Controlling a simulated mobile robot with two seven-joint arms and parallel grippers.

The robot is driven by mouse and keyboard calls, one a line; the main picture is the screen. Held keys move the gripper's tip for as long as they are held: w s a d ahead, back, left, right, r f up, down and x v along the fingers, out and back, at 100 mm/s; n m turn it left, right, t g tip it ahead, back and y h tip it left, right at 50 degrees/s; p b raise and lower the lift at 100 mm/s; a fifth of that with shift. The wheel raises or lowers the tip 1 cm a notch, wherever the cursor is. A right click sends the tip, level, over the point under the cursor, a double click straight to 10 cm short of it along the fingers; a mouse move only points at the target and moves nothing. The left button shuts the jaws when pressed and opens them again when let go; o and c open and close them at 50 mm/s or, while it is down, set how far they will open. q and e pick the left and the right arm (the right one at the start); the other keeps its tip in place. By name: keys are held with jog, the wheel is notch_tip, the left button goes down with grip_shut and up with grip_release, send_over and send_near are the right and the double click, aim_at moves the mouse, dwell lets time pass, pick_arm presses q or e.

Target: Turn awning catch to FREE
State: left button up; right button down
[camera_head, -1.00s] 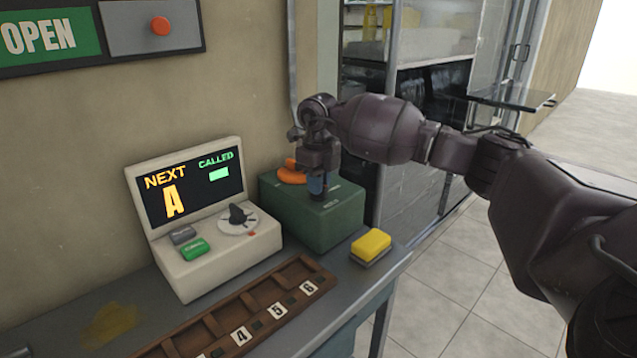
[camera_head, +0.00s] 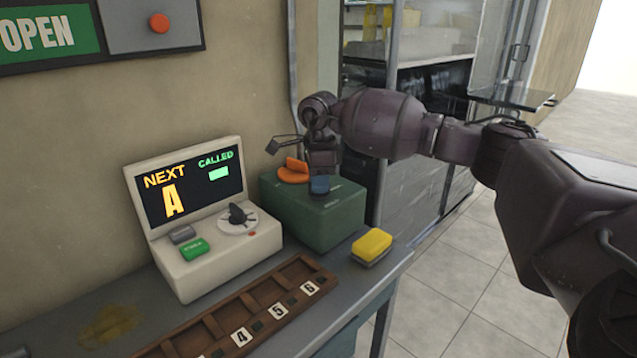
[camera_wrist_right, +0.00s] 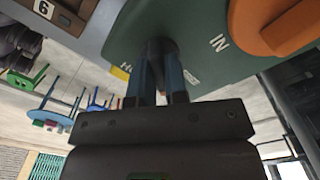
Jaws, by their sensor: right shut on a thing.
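The green box (camera_head: 298,216) stands at the back right of the counter, with an orange knob (camera_head: 293,172) on its top. My right gripper (camera_head: 319,184) reaches down onto the box top beside the orange knob. In the right wrist view its blue fingers (camera_wrist_right: 160,85) are shut on a dark knob (camera_wrist_right: 158,48), which I take to be the awning catch. A partly covered label starting "HO" is beside it, and "IN" is printed by the orange knob (camera_wrist_right: 270,22). The fingers hide much of the dark knob, so its setting is unclear. My left gripper is out of view.
A cream console (camera_head: 205,240) with a "NEXT A" screen, dial and buttons stands left of the box. A yellow sponge (camera_head: 371,244) lies at the counter's right edge. A brown numbered tray (camera_head: 262,302) lies in front. A glass cabinet (camera_head: 425,110) stands behind my right arm.

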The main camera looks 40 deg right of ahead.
jog(key=n, duration=0.3)
jog(key=shift+n, duration=0.3)
jog(key=shift+n+b, duration=0.4)
jog(key=shift+n, duration=1.4)
jog(key=c, duration=1.1)
grip_release()
jog(key=shift+c, duration=0.2)
jog(key=shift+r, duration=0.15)
